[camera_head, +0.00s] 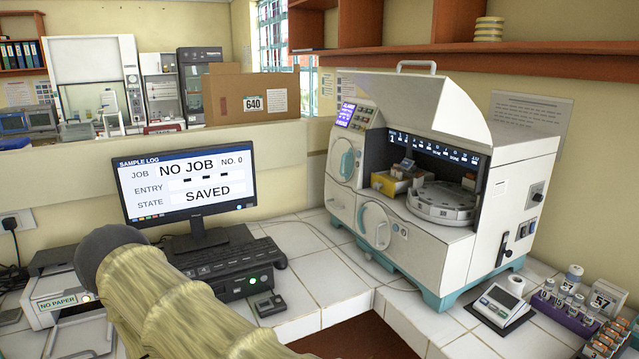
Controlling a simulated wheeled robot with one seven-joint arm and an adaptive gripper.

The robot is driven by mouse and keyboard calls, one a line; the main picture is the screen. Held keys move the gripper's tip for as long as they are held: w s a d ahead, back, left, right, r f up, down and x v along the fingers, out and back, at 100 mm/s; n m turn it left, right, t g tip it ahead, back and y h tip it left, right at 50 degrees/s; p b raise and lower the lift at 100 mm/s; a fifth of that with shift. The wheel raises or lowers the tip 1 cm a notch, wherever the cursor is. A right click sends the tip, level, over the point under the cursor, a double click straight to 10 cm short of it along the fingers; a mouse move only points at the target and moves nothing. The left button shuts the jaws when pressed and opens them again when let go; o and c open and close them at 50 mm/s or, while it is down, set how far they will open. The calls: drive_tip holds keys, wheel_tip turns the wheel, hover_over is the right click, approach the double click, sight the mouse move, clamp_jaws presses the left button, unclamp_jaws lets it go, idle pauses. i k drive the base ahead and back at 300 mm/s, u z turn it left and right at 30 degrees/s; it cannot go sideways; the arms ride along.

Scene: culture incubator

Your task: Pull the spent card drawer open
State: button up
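The white and teal machine (425,180) stands on the tiled bench at the right, its top cover (440,105) raised. Inside are a round grey carousel (441,202) and a small yellow box (390,183). The front has an upper panel with a teal oval handle (347,163) and a lower panel with a round, teal-rimmed part (375,226). Both panels look closed. No label shows which part is the spent card drawer. My arm, in a beige sleeve, crosses the lower left, away from the machine. No gripper fingers show.
A monitor (187,183) reading NO JOB, a keyboard (228,258) and a printer (62,302) stand at the left. A small scale-like device (500,305) and a purple vial rack (566,313) stand right of the machine. Bare tiles lie before its left front.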

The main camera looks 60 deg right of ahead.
sight(381, 182)
drive_tip(key=z, duration=0.25)
drive_tip(key=i, duration=0.95)
drive_tip(key=z, duration=1.3)
drive_tip(key=i, duration=0.45)
drive_tip(key=z, duration=0.45)
